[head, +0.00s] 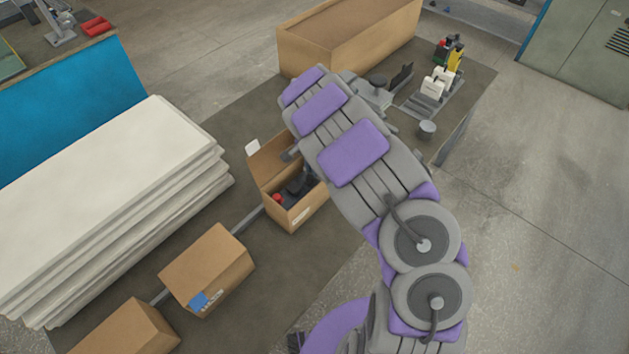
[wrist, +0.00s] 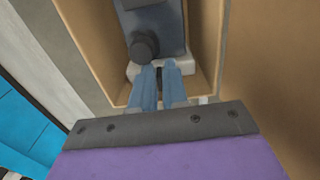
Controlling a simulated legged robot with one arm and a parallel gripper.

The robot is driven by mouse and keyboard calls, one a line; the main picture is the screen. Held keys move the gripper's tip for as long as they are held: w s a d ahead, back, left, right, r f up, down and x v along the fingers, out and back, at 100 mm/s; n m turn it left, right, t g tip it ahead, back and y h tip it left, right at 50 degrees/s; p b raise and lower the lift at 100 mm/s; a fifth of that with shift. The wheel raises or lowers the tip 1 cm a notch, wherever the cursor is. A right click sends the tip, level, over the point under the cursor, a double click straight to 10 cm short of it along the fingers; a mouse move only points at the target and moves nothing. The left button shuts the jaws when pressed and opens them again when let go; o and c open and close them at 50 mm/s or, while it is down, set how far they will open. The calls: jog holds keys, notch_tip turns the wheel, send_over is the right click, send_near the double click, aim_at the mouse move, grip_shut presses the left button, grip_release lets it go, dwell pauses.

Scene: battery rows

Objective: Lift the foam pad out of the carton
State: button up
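The open carton (head: 301,217) stands on the dark mat beneath my arm, partly covered by it. In the wrist view, its brown walls (wrist: 208,40) surround my gripper (wrist: 160,72). A white piece that looks like the foam pad (wrist: 134,70) lies inside, at the fingertips, showing on both sides of them. A grey-blue device with a round dark knob (wrist: 144,46) lies just beyond it. My two blue fingers point down into the carton with a narrow dark gap between them. I cannot tell whether the tips pinch the pad. In the head view, the pad cannot be made out.
Closed cartons (head: 206,268) stand at the lower left beside a stack of white sheets (head: 110,200). A long brown box (head: 350,45) lies behind my arm. Small devices (head: 436,85) stand at the right. The concrete floor at the right is clear.

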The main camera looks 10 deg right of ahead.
grip_shut()
dwell(1.2)
